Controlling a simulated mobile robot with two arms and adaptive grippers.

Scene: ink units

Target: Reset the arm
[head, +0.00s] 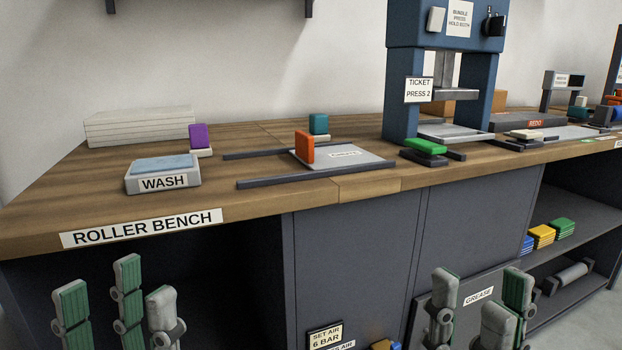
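My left gripper (116,296) shows at the bottom left, in front of the roller bench (260,204). Its grey and green fingers stand upright and apart, with nothing between them. My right gripper (484,300) shows at the bottom right, in front of the grey cabinet panel marked GREASE (425,318). Its fingers are also spread and empty. Both grippers are below the bench top and apart from the things on it. The arm links behind the fingers are out of view.
On the bench are a WASH pad (137,186), a purple-handled block (198,137), an orange-handled block (304,147) by a plate between rails, a teal-handled block (318,125), a green block (426,146) and a blue press (399,95). Open shelves (577,229) are at right.

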